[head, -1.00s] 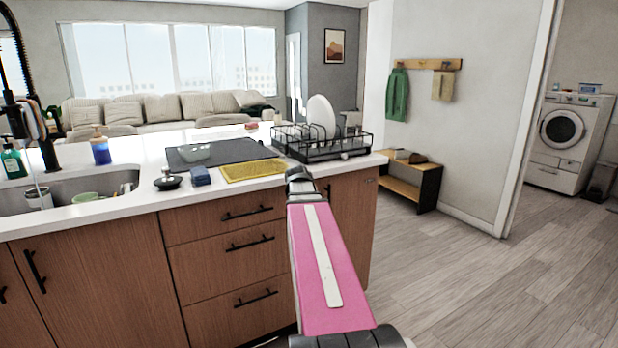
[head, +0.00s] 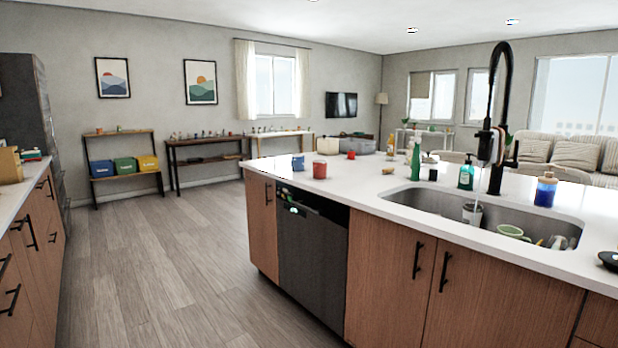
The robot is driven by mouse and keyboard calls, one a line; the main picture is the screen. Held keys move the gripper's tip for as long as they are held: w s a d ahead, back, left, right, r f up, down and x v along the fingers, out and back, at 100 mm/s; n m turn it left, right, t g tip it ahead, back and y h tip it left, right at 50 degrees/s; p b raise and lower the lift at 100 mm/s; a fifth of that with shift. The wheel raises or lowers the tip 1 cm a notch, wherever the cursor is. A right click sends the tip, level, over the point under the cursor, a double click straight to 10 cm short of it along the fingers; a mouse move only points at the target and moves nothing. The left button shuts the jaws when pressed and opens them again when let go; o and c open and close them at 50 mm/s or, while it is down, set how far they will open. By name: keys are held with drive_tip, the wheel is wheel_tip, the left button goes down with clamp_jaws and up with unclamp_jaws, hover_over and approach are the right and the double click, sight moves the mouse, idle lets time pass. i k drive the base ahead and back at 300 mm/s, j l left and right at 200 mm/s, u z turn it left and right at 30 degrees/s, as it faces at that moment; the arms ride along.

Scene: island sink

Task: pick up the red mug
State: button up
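A red mug (head: 319,169) stands upright on the far left part of the white island counter (head: 345,185), near its left edge. A blue mug (head: 298,162) stands just behind it to the left. A smaller red object (head: 351,155) sits a little farther back to the right; it is too small to identify. My gripper and arm are out of view, so I cannot see the gripper's state. Nothing covers the red mug.
The sink (head: 480,213) with a tall black faucet (head: 503,110) lies to the right, with bottles behind it. A dishwasher (head: 311,255) is under the counter's left end. The wooden floor (head: 170,270) left of the island is clear, up to the left cabinets (head: 30,250).

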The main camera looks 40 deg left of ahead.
sight(319, 169)
drive_tip(key=j+u, duration=0.1)
drive_tip(key=u, duration=0.3)
drive_tip(key=i+j+u, duration=0.1)
drive_tip(key=u, duration=0.3)
drive_tip(key=j+u, duration=0.1)
drive_tip(key=u, duration=0.3)
drive_tip(key=i+u, duration=0.15)
drive_tip(key=u, duration=0.25)
drive_tip(key=i+j, duration=0.2)
drive_tip(key=i, duration=0.2)
drive_tip(key=z, duration=1.4)
drive_tip(key=j, duration=0.75)
drive_tip(key=z, duration=0.05)
